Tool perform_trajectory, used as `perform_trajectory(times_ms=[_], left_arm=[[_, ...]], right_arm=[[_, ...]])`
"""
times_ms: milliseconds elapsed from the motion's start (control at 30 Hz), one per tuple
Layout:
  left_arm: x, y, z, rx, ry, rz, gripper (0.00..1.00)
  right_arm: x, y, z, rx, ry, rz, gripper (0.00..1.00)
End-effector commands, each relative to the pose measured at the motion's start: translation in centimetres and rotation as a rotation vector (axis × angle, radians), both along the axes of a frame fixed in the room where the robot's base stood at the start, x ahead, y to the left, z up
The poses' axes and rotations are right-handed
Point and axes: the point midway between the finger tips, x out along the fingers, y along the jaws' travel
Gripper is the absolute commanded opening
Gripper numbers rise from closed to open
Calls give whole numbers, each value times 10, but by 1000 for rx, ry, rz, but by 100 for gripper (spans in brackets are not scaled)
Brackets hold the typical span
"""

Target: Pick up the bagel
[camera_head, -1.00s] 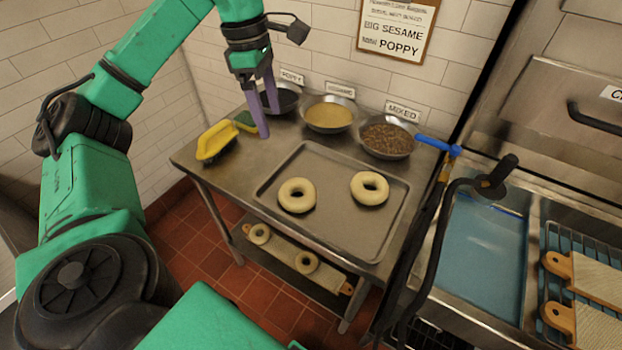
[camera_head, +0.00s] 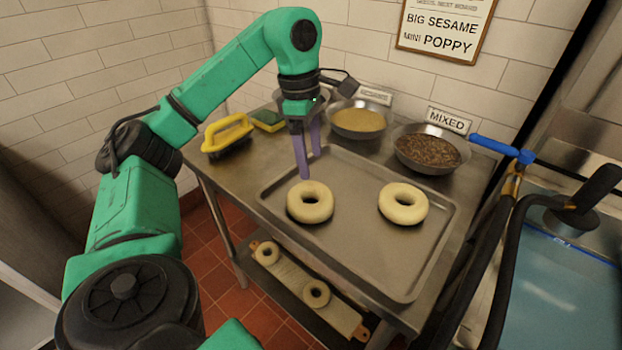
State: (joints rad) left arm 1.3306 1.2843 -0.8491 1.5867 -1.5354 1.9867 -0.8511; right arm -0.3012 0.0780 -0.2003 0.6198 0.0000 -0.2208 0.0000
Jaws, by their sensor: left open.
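Two pale bagels lie flat on a metal tray (camera_head: 370,272): a left bagel (camera_head: 310,216) and a right bagel (camera_head: 416,212). My left gripper (camera_head: 311,166) is open and points down just above and behind the left bagel. Nothing is between its purple fingers. One fingertip comes close to the bagel's back edge in the picture; I cannot tell whether it touches. My right gripper does not show.
Bowls of sesame (camera_head: 360,120) and mixed topping (camera_head: 428,150) stand behind the tray. A yellow brush (camera_head: 228,134) and a sponge (camera_head: 268,120) lie at the back left. Smaller bagels sit on a board (camera_head: 290,278) below. A blue-handled tool (camera_head: 495,146) is at right.

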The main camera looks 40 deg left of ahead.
Motion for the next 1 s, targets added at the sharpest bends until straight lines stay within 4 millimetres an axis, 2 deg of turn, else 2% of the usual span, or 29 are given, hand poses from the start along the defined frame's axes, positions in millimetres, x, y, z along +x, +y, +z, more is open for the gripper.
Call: perform_trajectory(times_ms=[33, 167, 400, 500, 667, 767, 800, 900, 1000], left_arm=[[0, -1, -12, 1, 1, 1, 82], [1, -3, -25, 0, -1, 1, 82], [5, -5, -68, 0, 1, 1, 82], [6, -7, -75, -1, -3, 1, 82], [6, -7, -76, -1, -4, 0, 82], [6, -7, -75, -1, -4, 0, 47], [6, -7, -75, -1, -4, 0, 32], [6, -7, -75, -1, -3, 0, 0], [6, -7, -75, -1, -4, 0, 0]], right_arm=[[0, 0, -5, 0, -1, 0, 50], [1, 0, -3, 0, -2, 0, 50], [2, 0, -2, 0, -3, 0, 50], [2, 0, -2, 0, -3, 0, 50], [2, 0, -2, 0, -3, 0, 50], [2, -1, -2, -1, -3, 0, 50], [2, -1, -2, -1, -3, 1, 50], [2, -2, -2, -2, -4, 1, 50], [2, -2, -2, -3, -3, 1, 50]])
